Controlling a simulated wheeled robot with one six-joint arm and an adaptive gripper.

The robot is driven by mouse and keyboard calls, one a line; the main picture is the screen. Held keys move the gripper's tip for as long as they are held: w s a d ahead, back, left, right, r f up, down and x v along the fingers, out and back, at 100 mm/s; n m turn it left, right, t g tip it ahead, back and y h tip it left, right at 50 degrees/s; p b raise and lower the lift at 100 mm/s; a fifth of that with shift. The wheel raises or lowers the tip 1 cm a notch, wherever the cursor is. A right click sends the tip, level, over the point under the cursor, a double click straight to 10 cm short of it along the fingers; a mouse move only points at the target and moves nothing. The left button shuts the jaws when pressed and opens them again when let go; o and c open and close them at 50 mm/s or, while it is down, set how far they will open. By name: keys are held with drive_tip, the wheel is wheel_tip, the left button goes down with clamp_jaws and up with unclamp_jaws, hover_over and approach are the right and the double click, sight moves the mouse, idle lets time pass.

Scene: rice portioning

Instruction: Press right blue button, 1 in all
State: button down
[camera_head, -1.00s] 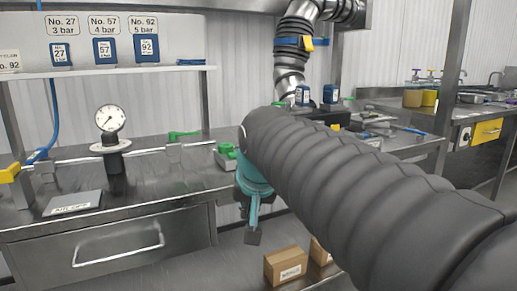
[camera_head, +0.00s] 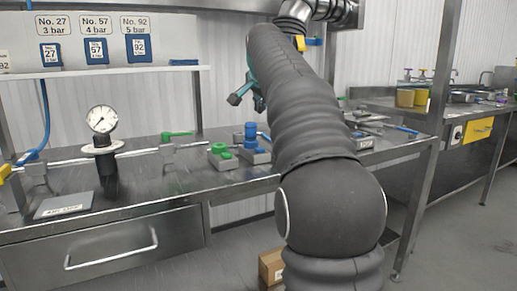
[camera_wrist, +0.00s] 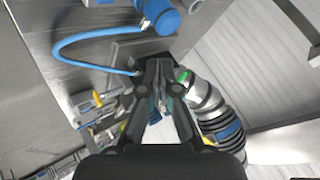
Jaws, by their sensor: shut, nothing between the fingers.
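A blue button (camera_head: 251,132) stands on a small grey box at the back of the steel bench, to the right of a green button (camera_head: 221,150) on a similar box. The blue part looks stacked in two tiers. My gripper (camera_head: 246,101) is raised above and behind the blue button in the head view, apart from it, and partly hidden by my own arm. In the wrist view my gripper (camera_wrist: 162,68) is shut and empty. I cannot make out the blue button in the wrist view.
A pressure gauge (camera_head: 102,119) stands on the left of the bench (camera_head: 140,185), near a grey sign plate (camera_head: 64,204). A green-handled valve (camera_head: 176,135) is left of the buttons. A cardboard box (camera_head: 270,266) is below. A blue hose (camera_wrist: 75,40) shows in the wrist view.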

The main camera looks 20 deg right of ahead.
sight(260, 148)
wheel_tip(260, 148, down, 9)
drive_tip(key=b, duration=0.6)
drive_tip(key=shift+r, duration=0.1)
idle(1.6)
drive_tip(key=shift+f+b, duration=0.45)
drive_tip(key=shift+f+b, duration=0.35)
drive_tip(key=shift+f, duration=0.15)
idle(0.7)
drive_tip(key=shift+r, duration=0.1)
drive_tip(key=shift+r+p, duration=0.85)
drive_tip(key=shift+p, duration=0.15)
